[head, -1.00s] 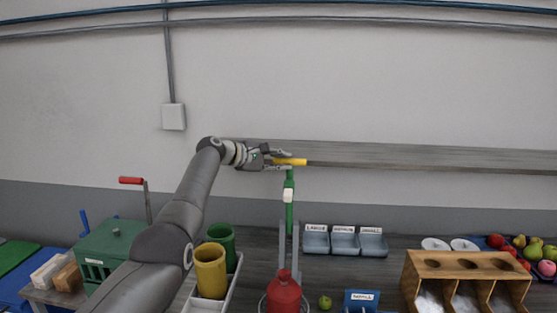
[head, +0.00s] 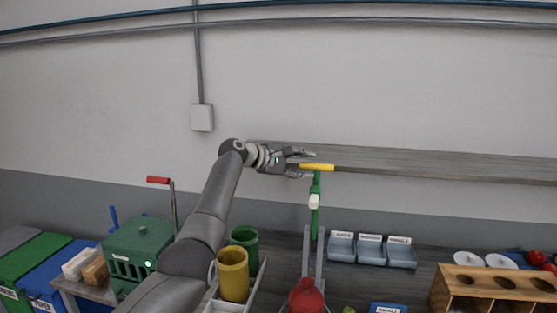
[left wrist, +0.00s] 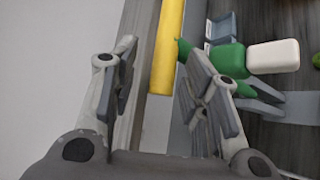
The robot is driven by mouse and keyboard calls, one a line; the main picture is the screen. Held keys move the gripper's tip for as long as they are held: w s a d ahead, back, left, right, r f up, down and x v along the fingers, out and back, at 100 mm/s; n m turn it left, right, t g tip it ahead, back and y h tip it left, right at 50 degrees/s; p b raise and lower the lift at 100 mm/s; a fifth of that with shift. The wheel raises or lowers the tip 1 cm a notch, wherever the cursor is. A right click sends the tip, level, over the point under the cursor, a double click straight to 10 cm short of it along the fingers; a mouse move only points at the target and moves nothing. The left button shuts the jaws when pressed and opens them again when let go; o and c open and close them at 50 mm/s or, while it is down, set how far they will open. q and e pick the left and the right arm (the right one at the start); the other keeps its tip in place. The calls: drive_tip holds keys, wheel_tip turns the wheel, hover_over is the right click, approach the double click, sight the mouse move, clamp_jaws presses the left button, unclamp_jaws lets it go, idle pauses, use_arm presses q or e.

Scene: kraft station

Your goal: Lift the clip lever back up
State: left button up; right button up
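The clip lever appears as a yellow bar (head: 317,167) on top of a green upright (head: 316,197) with a white block on it. The bar lies about level. My left gripper (head: 308,164) is just left of the bar's left end, with its fingers apart. In the left wrist view the yellow bar (left wrist: 167,45) lies ahead between the two open fingers (left wrist: 155,95), and nothing is gripped. Whether a finger touches the bar I cannot tell. The green part (left wrist: 222,57) and white block (left wrist: 273,56) are right of it. My right gripper is not in view.
Below the upright stands a red bottle (head: 306,297). Yellow (head: 233,274) and green (head: 244,240) cups stand to its left, near a green box with a red-handled crank (head: 159,180). Labelled blue-grey trays (head: 371,250) and a wooden holder (head: 494,283) are at right. A shelf (head: 420,164) runs behind.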

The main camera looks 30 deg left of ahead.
use_arm(q)
drive_tip(key=d+v, duration=0.1)
drive_tip(key=v, duration=1)
drive_tip(key=shift+s+r, duration=0.2)
drive_tip(key=shift+r, duration=0.1)
drive_tip(key=shift+w, duration=0.1)
